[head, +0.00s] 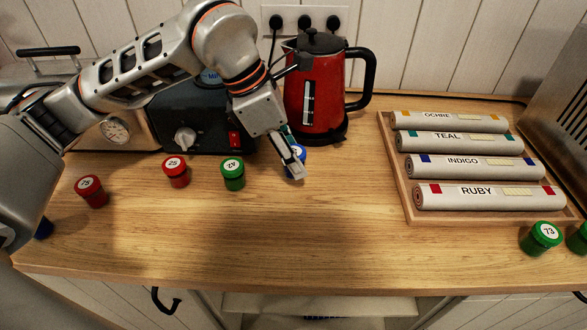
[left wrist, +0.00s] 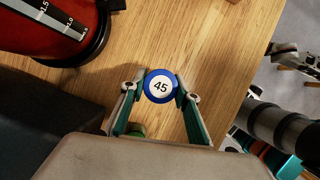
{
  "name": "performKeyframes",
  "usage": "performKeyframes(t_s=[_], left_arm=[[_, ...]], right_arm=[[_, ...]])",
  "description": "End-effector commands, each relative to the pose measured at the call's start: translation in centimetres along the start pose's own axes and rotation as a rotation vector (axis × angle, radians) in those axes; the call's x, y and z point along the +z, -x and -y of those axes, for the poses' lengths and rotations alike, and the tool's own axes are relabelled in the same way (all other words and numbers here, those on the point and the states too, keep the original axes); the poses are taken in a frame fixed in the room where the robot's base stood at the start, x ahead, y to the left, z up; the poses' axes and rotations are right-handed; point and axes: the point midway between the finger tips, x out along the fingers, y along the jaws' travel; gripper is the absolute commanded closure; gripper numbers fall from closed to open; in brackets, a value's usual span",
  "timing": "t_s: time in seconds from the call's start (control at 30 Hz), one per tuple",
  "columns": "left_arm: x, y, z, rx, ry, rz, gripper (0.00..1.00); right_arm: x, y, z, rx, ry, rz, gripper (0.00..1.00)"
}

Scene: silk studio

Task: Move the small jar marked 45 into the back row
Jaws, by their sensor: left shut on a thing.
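The small blue jar marked 45 (left wrist: 160,87) sits between the fingertips of my left gripper (left wrist: 159,92) in the left wrist view, its white label facing the camera. My left gripper (head: 294,168) is shut on it. In the head view the fingers hide part of the blue jar (head: 300,153), just in front of the red kettle. I cannot tell whether its base touches the counter. A green jar (head: 233,174), its number hard to read, and a red jar marked 25 (head: 176,171) stand to its left. My right gripper is not identifiable in either view.
A red kettle (head: 316,95) and a dark appliance (head: 205,118) stand behind. A wooden tray (head: 408,212) of labelled rolls lies right. A red jar marked 75 (head: 91,191) is at left, a green jar marked 73 (head: 541,238) at front right. The counter's front middle is clear.

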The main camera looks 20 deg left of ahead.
Motion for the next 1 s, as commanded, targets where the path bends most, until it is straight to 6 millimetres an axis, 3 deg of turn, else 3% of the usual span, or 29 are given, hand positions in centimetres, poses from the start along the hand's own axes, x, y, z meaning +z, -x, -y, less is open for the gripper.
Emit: performKeyframes(t_s=[0.3,0.67,0.7,0.77,1.0], left_arm=[[-1.4,-3.4,0.0,-0.002,0.000,-0.001,0.92],[-1.5,-3.7,0.0,0.000,0.000,-0.001,0.92],[-1.6,-3.7,0.0,0.000,0.000,-0.001,0.67],[-1.5,-3.6,0.0,0.000,0.000,0.000,0.53],[-1.5,-3.6,0.0,0.000,0.000,0.000,0.53]], right_arm=[[0.3,-0.2,0.0,0.001,0.003,0.001,0.60],[0.5,-0.2,0.0,0.001,0.005,0.005,0.60],[0.5,-0.2,0.0,0.001,0.005,0.005,0.60],[0.5,-0.2,0.0,0.001,0.005,0.005,0.60],[0.5,-0.2,0.0,0.001,0.006,0.005,0.60]])
